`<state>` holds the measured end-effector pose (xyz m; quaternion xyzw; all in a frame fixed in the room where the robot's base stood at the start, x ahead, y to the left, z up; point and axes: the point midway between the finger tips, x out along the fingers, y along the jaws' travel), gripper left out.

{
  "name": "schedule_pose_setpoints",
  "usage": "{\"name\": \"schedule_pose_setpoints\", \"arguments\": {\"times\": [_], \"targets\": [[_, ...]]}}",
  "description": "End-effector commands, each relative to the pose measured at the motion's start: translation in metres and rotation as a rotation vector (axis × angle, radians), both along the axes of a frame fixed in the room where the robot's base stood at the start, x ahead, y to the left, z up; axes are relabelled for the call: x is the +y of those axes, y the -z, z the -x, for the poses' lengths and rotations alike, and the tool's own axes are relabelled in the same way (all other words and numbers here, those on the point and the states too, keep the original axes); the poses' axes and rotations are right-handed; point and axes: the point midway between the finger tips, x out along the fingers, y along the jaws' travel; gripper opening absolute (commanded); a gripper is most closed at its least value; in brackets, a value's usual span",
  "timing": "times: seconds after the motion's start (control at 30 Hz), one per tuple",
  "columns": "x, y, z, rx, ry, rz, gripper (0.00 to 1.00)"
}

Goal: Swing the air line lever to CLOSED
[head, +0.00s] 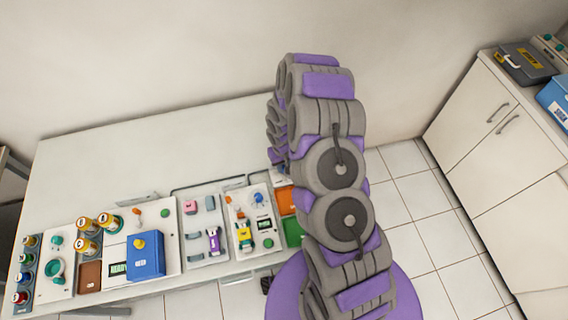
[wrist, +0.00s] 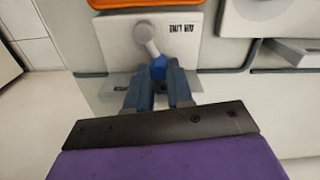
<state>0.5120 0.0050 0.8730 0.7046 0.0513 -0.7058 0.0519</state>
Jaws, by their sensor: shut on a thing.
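The air line lever (wrist: 147,38) shows in the wrist view as a light grey arm on a round pivot, set on a pale plate (wrist: 110,42) with small dark lettering. Its blue knob (wrist: 159,66) points down in the picture, tilted slightly to the right. My gripper (wrist: 158,77) is shut on the knob, with one blue-grey finger on each side. The fingers hide part of the knob. A small label on the plate edge below is partly covered by the fingers and cannot be read. In the head view my arm hides the lever and the gripper.
An orange tray (wrist: 150,3) lies just beyond the plate in the wrist view. In the head view the bench (head: 110,155) holds a blue box (head: 146,255), several jars and small tool panels left of my arm. A cabinet (head: 480,130) stands at right.

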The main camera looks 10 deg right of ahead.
Motion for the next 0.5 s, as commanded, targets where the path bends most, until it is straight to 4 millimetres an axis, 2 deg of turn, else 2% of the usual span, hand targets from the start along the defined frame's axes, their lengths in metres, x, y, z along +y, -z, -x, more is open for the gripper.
{"name": "schedule_pose_setpoints", "arguments": {"times": [0.2,0.5], "targets": [[0.0066,0.0,0.0038,0.001,-0.181,0.0,0.0],[0.0079,-0.0001,0.0044,0.0,-0.219,-0.001,0.0]]}}
